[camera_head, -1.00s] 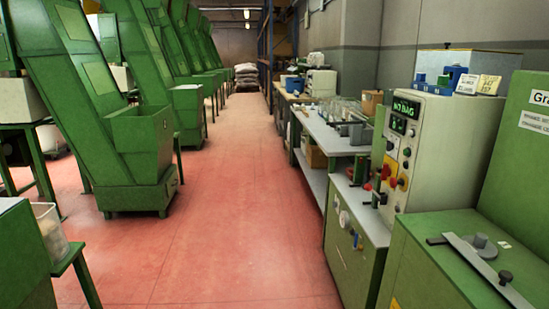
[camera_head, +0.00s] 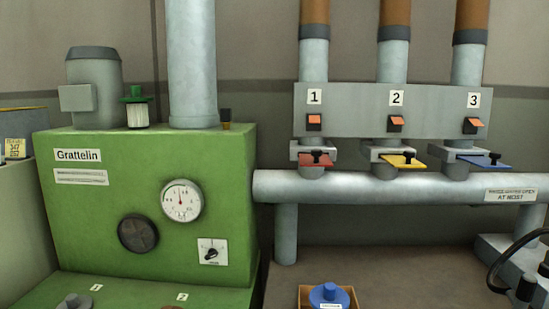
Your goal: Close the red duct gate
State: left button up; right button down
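The red duct gate (camera_head: 314,160) is a flat red plate with a black knob, under the duct marked 1. It sticks out toward me from its collar, above the horizontal grey pipe. The yellow gate (camera_head: 403,160) under duct 2 and the blue gate (camera_head: 486,161) under duct 3 stick out to its right. How far each plate sits in its collar is hard to tell. Neither of my grippers shows in the head view.
A green machine (camera_head: 110,220) labelled Grattelin, with a gauge and dial, stands at left. A grey panel (camera_head: 355,112) with several orange switches is above the gates. The horizontal pipe (camera_head: 380,187) runs below them. A box (camera_head: 305,298) holding a blue object (camera_head: 329,295) is at the bottom.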

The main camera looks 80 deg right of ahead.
aim_at(317, 158)
jog(key=z, duration=0.45)
jog(key=l+z, duration=0.1)
jog(key=z, duration=1.75)
jog(key=i+z, duration=0.1)
jog(key=z, duration=0.35)
